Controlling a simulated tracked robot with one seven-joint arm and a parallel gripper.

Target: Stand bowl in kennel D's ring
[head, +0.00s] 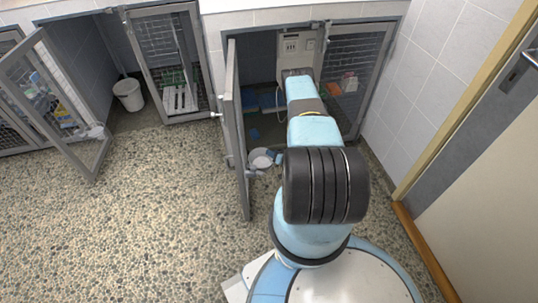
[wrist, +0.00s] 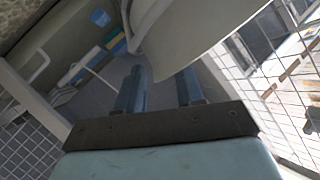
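A pale grey-white bowl (head: 261,157) is low at the opening of the right-hand kennel, beside the inner side of its open door (head: 240,130). A grey bracket (head: 254,173), perhaps the ring, shows just below the bowl; I cannot tell whether the bowl sits in it. In the wrist view a large pale curved surface, likely the bowl (wrist: 190,28), is close beyond my gripper (wrist: 160,88). Its two blue fingers stand apart with a gap between them, and the curved edge comes down near that gap. My arm hides most of my gripper in the head view.
Mesh panel (head: 355,75) closes the kennel's right side. Blue items (head: 250,103) lie inside. A white bucket (head: 128,94) stands in the left kennel, whose door (head: 60,100) is open. A tiled wall and a door (head: 480,170) are on the right. The pebbled floor at left is clear.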

